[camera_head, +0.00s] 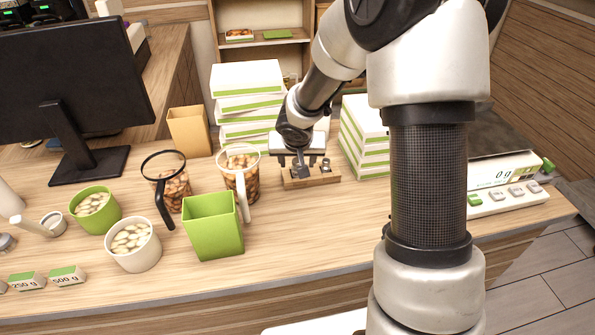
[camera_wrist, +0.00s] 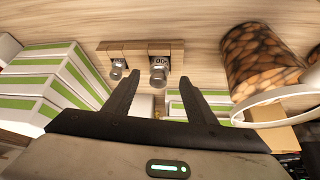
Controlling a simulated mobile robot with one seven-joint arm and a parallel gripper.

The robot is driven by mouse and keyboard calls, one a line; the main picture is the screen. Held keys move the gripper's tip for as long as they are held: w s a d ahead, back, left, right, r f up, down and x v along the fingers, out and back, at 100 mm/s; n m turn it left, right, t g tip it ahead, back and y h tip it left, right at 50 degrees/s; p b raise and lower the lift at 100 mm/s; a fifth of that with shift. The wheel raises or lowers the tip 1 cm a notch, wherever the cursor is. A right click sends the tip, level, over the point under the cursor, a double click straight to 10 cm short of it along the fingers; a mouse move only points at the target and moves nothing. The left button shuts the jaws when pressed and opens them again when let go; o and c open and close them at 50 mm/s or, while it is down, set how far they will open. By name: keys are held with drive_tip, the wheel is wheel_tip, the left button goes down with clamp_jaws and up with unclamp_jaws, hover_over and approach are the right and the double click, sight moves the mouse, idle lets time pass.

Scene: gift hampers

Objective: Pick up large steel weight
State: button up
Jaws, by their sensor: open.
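The large steel weight (camera_wrist: 158,76) stands in a wooden block (camera_wrist: 139,47), beside a smaller steel weight (camera_wrist: 118,70). Its top carries partly readable digits. In the head view the wooden block (camera_head: 316,180) is on the counter below my gripper, with the large weight (camera_head: 300,171) at its left part and the smaller one (camera_head: 326,164) to the right. My gripper (camera_wrist: 160,80) is open and empty. In the wrist view its two fingers point toward the large weight, one on each side; I cannot tell whether they touch it.
Stacked white-and-green boxes (camera_head: 364,140) stand right of the block, and another stack (camera_head: 247,78) behind left. A nut-filled jug (camera_head: 239,182) with a white handle is close on the left, near a green box (camera_head: 213,226). A scale (camera_head: 505,198) is at right.

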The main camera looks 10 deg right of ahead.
sight(297, 163)
drive_tip(key=x, duration=0.4)
drive_tip(key=shift+w+d+f, duration=0.1)
drive_tip(key=shift+w+f, duration=0.2)
clamp_jaws()
